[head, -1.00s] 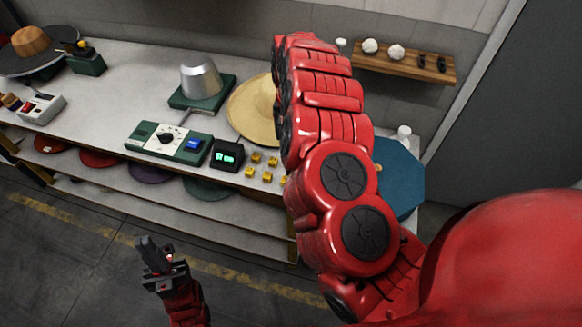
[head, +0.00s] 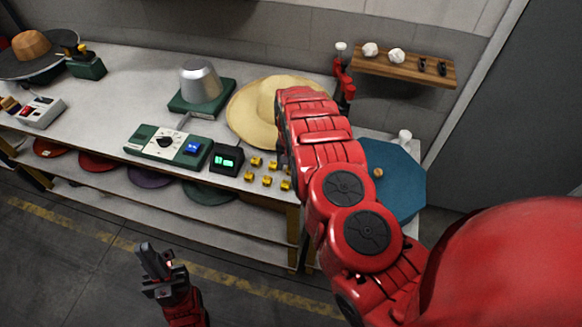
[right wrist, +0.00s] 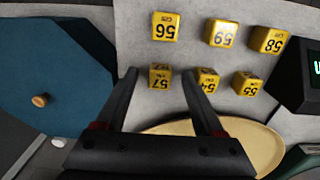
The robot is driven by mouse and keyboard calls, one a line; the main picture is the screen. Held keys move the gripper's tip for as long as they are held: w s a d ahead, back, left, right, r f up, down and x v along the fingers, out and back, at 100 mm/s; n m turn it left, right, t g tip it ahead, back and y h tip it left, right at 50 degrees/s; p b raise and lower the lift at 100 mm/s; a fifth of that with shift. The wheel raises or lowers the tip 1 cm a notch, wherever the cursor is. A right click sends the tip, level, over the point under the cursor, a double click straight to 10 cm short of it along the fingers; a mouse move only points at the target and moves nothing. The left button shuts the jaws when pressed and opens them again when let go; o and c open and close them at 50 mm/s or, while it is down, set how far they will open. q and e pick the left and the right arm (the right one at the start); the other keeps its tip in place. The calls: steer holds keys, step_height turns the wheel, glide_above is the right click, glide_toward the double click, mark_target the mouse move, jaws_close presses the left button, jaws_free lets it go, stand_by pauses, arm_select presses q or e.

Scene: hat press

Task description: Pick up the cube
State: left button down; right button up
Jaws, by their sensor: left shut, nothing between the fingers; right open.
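Several small yellow numbered cubes (head: 267,181) stand in two rows near the front edge of the workbench. In the right wrist view, cube 57 (right wrist: 160,80) appears between my right fingertips; I cannot tell the height gap. Cube 54 (right wrist: 207,80) is just right of the right fingertip, and cube 56 (right wrist: 165,26) is in the other row. My right gripper (right wrist: 160,74) is open and empty; in the head view my red arm hides it. My left gripper (head: 150,254) is shut and empty, low in front of the bench, away from the cubes.
A black display box (head: 226,159) stands left of the cubes, beside a green control panel (head: 168,144). A straw hat (head: 250,112) lies behind them. A blue octagonal board (head: 400,185) with a small knob is to the right. A wooden shelf (head: 405,67) hangs on the wall.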

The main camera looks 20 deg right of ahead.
steer(key=shift+f, duration=0.7)
jaws_close()
